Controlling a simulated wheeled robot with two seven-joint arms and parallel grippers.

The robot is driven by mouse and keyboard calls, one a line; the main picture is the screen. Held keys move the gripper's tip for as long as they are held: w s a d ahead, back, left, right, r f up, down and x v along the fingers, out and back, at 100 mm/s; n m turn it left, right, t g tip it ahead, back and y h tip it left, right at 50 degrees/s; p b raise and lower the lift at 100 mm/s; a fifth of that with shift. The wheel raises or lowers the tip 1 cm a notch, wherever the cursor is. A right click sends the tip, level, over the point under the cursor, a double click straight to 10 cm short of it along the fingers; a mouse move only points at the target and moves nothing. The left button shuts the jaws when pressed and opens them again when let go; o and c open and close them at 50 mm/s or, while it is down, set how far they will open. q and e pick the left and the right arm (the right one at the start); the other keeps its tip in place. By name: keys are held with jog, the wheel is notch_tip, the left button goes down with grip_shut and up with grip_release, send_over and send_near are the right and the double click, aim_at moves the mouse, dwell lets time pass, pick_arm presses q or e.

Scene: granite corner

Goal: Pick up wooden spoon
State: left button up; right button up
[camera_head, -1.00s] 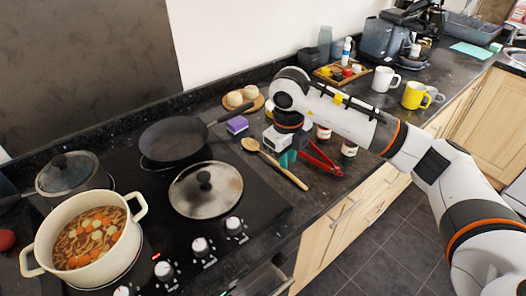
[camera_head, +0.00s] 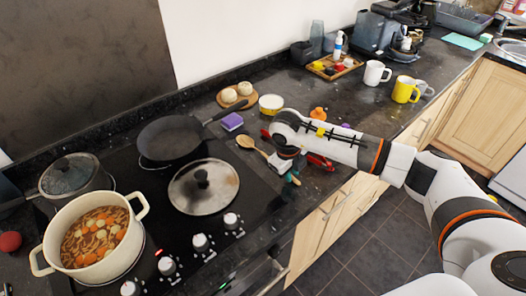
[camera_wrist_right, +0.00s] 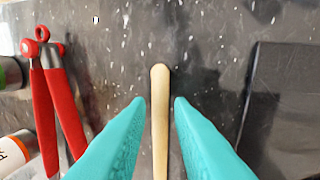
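The wooden spoon (camera_head: 252,145) lies on the dark counter to the right of the stove, its bowl end toward the back. Its lower handle is partly hidden by my right gripper (camera_head: 291,179) in the head view. In the right wrist view the pale handle (camera_wrist_right: 160,120) runs between the two teal fingertips of the right gripper (camera_wrist_right: 158,103). The fingers are open, with a gap on each side of the handle. The handle's rounded end lies a little past the fingertips. My left gripper is not in view.
Red-handled tongs (camera_wrist_right: 58,105) lie left of the fingers in the wrist view. The stove holds a frying pan (camera_head: 170,138), a lid (camera_head: 203,187) and a soup pot (camera_head: 95,240). A purple sponge (camera_head: 232,122) sits behind the spoon. Mugs (camera_head: 376,73) stand farther right.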

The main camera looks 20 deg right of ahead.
jog(key=shift+d+f, duration=0.1)
jog(key=shift+f, duration=0.35)
grip_shut()
